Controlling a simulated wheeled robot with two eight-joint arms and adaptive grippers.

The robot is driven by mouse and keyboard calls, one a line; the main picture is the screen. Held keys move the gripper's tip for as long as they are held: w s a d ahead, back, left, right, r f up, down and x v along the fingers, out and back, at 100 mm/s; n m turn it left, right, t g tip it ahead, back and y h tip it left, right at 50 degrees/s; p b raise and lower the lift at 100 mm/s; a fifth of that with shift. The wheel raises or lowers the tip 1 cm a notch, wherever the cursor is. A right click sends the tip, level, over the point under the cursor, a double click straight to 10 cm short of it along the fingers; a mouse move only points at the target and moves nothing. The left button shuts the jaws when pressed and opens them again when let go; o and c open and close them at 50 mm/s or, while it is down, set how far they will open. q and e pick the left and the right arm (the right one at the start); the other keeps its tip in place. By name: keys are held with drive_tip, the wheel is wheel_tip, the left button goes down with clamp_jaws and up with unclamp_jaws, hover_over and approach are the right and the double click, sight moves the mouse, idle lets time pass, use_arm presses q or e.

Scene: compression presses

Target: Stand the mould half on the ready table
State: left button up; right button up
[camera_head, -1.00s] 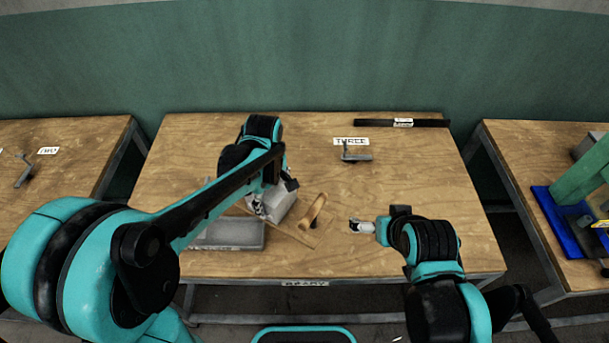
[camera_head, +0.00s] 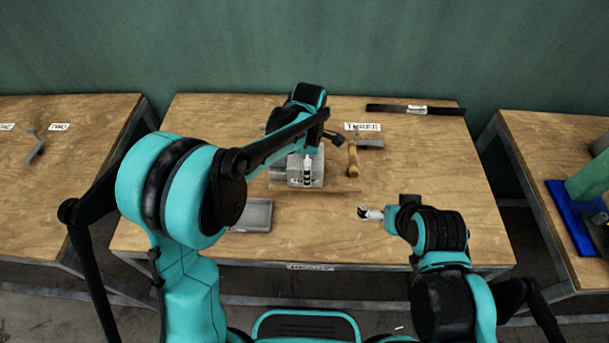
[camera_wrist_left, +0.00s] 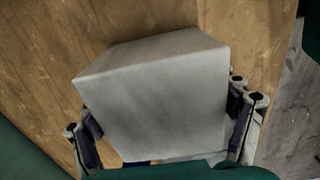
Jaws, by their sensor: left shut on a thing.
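The mould half appears to be the grey block (camera_head: 318,166) in my left gripper (camera_head: 307,172), near the middle of the ready table (camera_head: 400,230). In the left wrist view the grey block (camera_wrist_left: 155,95) fills the space between the two fingers of my left gripper (camera_wrist_left: 163,128). A wooden handle-like piece (camera_head: 353,158) is just right of the block; I cannot tell whether they are joined. Whether the block touches the tabletop is unclear. My right gripper (camera_head: 364,212) is above the table's front right part with no thing visible in it.
A shallow grey tray (camera_head: 252,216) is at the table's front left. A small grey bracket (camera_head: 370,143) lies by the THREE label (camera_head: 362,127). A dark bar (camera_head: 400,108) lies along the back edge.

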use_arm(q)
drive_tip(key=w, duration=0.1)
drive_tip(key=w+f, duration=0.2)
drive_tip(key=shift+w+d+b, duration=0.2)
drive_tip(key=shift+d+b, duration=0.05)
drive_tip(key=shift+b, duration=0.1)
drive_tip(key=shift+f+b, duration=0.75)
drive_tip(key=shift+f, duration=1.2)
drive_tip(key=shift+f, duration=0.15)
drive_tip(key=o, duration=1.7)
drive_tip(key=shift+s, duration=0.1)
